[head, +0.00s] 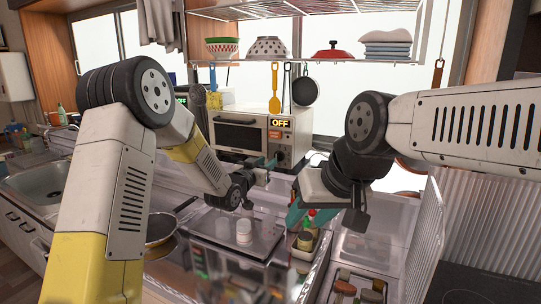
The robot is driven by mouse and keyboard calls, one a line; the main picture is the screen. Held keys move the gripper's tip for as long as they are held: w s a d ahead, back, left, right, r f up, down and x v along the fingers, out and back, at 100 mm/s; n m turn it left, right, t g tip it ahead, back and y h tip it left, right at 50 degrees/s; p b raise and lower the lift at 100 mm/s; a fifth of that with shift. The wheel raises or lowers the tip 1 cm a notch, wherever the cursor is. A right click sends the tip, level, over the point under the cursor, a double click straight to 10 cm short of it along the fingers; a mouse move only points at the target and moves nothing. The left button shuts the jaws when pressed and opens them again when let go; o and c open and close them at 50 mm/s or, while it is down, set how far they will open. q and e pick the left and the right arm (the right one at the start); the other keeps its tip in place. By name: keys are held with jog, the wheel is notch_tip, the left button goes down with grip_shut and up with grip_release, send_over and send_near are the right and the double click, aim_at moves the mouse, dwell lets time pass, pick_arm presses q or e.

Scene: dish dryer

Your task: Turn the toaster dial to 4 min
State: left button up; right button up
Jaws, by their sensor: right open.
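The white toaster oven (255,113) stands at the back centre with its dark glass door facing me. Its right panel has a lit label reading OFF (281,123). A small round dial (280,154) shows low on that panel, too small to read its marks.
A shelf (330,61) with bowls, a red-lidded pot and folded cloths hangs above the toaster. A yellow spatula (274,92) and a small pan (305,91) hang beneath it. A sink (38,187) is at left.

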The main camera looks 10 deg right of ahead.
aim_at(276, 154)
pick_arm(q)
jog(key=x, duration=0.7)
jog(key=shift+w, duration=0.15)
grip_shut()
